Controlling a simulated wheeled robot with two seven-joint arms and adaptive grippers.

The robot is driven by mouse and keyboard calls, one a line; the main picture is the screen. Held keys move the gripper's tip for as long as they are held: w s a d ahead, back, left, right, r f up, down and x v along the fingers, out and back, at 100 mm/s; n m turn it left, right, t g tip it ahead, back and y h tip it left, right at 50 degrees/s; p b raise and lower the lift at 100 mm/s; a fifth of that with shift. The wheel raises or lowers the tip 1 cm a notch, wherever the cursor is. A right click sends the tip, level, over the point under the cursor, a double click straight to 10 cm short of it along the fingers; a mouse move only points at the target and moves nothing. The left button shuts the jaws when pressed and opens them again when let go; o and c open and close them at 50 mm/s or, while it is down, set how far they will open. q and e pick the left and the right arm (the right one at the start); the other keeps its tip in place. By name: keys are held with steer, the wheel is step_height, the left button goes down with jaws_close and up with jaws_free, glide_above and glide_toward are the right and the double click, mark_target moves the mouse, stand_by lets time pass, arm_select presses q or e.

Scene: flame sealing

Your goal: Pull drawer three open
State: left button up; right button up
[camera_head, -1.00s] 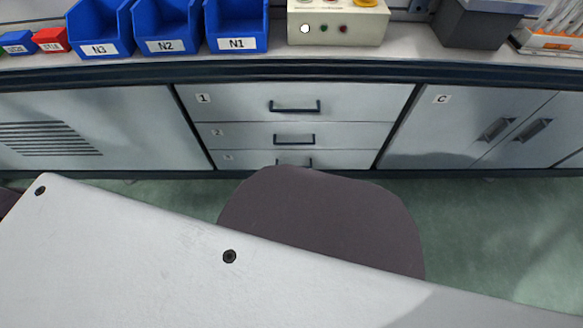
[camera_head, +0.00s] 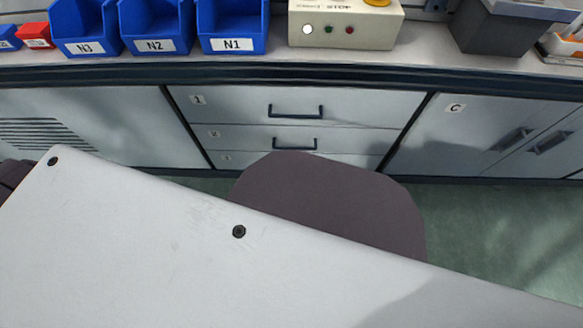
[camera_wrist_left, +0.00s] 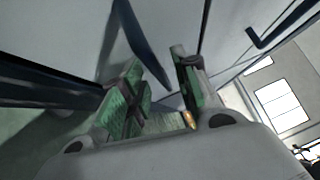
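Drawer three (camera_head: 240,158) is the lowest of three stacked white drawers in the head view, marked by a small label at its left. It looks shut. A grey rounded shape in front hides most of it, including its handle. In the left wrist view my left gripper (camera_wrist_left: 158,88) has its two green-padded fingers apart, empty, close to a white cabinet front. My right gripper is in neither view.
Drawer one (camera_head: 240,105) and drawer two (camera_head: 235,136) are shut above drawer three. Cabinet C (camera_head: 425,135) is shut at the right. Blue bins (camera_head: 232,28) and a beige box with buttons (camera_head: 345,25) stand on the counter. Green floor (camera_head: 490,230) shows at the lower right.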

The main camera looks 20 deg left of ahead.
arm_select(q)
steer(key=shift+w+d, duration=0.1)
steer(key=shift+w, duration=0.05)
steer(key=shift+c, duration=0.4)
jaws_close()
